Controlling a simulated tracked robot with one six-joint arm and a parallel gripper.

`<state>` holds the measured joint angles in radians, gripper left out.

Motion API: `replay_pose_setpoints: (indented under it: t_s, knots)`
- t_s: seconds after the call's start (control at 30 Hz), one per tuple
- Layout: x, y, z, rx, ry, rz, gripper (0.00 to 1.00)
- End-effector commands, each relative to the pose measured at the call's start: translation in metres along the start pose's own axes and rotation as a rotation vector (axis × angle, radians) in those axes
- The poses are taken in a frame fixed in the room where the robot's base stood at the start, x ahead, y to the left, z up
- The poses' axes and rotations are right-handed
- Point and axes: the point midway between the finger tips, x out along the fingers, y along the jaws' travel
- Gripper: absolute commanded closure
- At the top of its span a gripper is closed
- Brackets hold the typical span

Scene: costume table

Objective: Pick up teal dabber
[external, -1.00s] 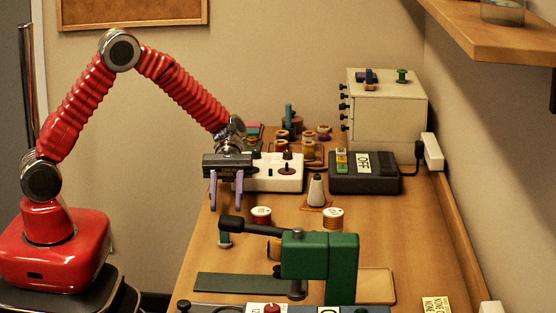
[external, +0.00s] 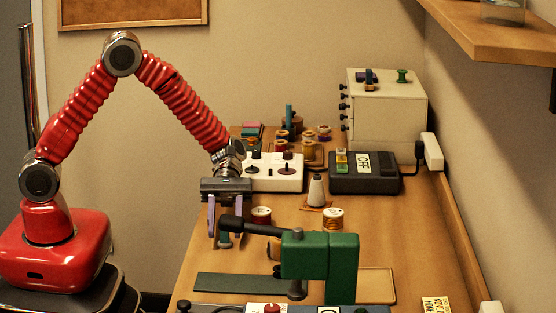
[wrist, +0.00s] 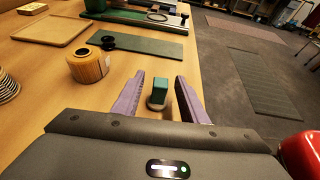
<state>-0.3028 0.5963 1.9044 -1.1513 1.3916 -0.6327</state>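The teal dabber (external: 224,241) stands upright near the table's left edge, with a teal upper part and a pale round base. It also shows in the wrist view (wrist: 160,91). My gripper (external: 225,232) is above and around it, pointing down. In the wrist view the two purple fingers (wrist: 160,79) are on either side of the dabber, with a visible gap on both sides. My gripper is open and holds nothing. In the external view the fingers partly hide the dabber.
A green press (external: 320,254) with a black arm stands just right of my gripper, the arm's end very close to it. Thread spools (external: 333,219) and a white knobbed box (external: 275,176) stand behind. A dark green strip (external: 238,282) lies in front.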

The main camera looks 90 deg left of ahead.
Motion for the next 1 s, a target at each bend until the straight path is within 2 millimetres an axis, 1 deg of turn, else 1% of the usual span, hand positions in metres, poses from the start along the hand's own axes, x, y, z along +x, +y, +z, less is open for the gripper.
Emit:
replay_pose_setpoints:
  t_s: [0.17, 0.4, 0.5, 0.6, 1.0]
  knots:
    - [0.009, 0.0, 0.0, 0.0, 0.0, -0.001, 0.61]
    - [0.04, -0.001, -0.001, 0.0, 0.001, -0.003, 0.61]
    - [0.049, -0.001, -0.001, 0.0, 0.0, -0.002, 0.61]
    - [0.052, -0.001, -0.001, 0.0, 0.001, -0.001, 0.61]
    - [0.051, -0.001, -0.001, 0.0, 0.001, 0.0, 0.61]
